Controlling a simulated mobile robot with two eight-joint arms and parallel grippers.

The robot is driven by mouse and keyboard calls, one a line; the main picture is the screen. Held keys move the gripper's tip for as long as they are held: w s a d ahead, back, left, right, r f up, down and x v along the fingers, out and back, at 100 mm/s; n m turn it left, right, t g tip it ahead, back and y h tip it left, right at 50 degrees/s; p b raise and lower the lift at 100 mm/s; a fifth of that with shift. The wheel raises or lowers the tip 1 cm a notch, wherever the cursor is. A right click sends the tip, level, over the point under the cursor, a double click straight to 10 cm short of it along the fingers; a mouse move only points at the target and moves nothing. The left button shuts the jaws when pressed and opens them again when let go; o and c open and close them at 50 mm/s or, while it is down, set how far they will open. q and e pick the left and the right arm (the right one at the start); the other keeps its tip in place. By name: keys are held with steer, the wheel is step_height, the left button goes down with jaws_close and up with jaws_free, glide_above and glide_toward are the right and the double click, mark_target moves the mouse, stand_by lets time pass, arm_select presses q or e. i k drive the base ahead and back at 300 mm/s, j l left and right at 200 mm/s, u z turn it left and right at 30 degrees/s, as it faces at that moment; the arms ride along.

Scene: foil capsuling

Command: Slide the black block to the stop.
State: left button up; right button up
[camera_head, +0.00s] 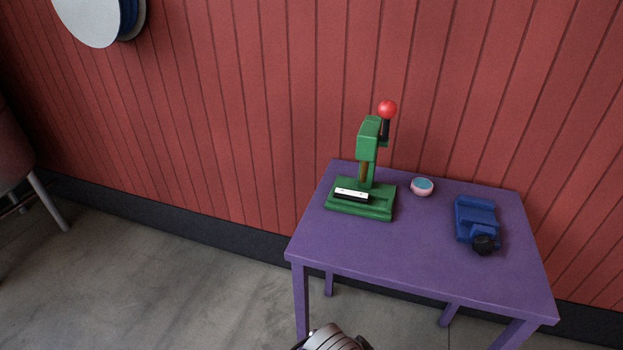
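A green press (369,150) with a red ball on its black lever stands at the back left of the purple table (400,258). On its green base lies a small low block with a white top and a black front side (350,196). This is the black block as far as I can tell, and it sits at the left part of a slot in the base. The stop cannot be made out at this size. Neither of my grippers can be made out in this view, and nothing touches the block.
A small pink bowl (422,189) with a blue-green inside stands right of the press. A blue device (475,218) with a black round part (484,244) is on the table's right. The table's front and middle are clear. A red plank wall (250,100) rises behind.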

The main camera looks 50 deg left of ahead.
mark_target(340, 193)
steer(key=j, duration=0.75)
steer(key=i+j, duration=0.35)
steer(key=j, duration=0.25)
